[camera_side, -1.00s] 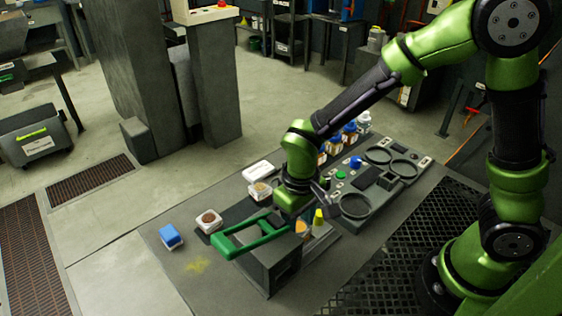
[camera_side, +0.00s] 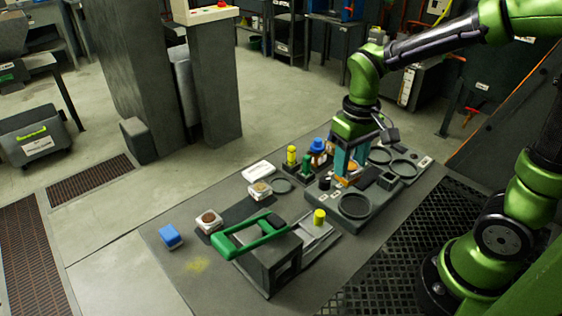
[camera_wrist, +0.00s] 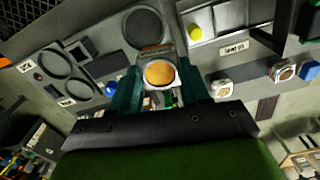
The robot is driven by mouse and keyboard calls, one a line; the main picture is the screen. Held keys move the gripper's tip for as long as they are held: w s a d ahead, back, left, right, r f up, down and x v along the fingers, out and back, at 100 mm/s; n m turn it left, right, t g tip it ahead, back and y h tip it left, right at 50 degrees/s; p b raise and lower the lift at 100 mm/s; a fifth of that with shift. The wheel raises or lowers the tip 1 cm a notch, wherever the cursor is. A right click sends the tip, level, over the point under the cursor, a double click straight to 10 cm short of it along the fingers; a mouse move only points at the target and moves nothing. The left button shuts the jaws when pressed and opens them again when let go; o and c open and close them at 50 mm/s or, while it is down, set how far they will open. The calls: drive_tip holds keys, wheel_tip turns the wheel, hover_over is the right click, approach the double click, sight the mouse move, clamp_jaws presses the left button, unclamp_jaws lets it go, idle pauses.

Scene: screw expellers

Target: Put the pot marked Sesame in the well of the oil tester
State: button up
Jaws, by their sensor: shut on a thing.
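My gripper (camera_side: 345,160) has teal fingers and is shut on a small pale pot with orange-amber contents (camera_wrist: 160,73). In the wrist view the pot sits between the fingertips; any marking on it is not readable. In the side view the pot (camera_side: 352,169) shows partly, low over the grey panel unit (camera_side: 375,205) that I take for the oil tester. This unit has round dark rings (camera_side: 355,206) and a square dark recess (camera_side: 388,181). I cannot tell which opening is the well. The fingers hide the part of the unit under the pot.
A green-handled press (camera_side: 262,232) stands at the front, with a yellow-capped piece (camera_side: 319,217) beside it. Two white pots, brown-filled (camera_side: 208,220) and pale (camera_side: 260,190), and a blue block (camera_side: 171,236) lie left. A bottle rack (camera_side: 297,170) stands close left of my gripper.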

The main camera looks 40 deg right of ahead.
drive_tip(key=shift+s+d+f+n, duration=0.35)
drive_tip(key=shift+f, duration=0.65)
drive_tip(key=shift+s+d+f+n, duration=0.3)
drive_tip(key=shift+s+d+f, duration=0.1)
drive_tip(key=shift+f, duration=0.6)
drive_tip(key=shift+s+d+f+n, duration=0.35)
drive_tip(key=shift+f, duration=0.65)
drive_tip(key=shift+f, duration=1.05)
idle(0.5)
drive_tip(key=o, duration=1.3)
drive_tip(key=shift+o, duration=0.6)
drive_tip(key=o, duration=0.3)
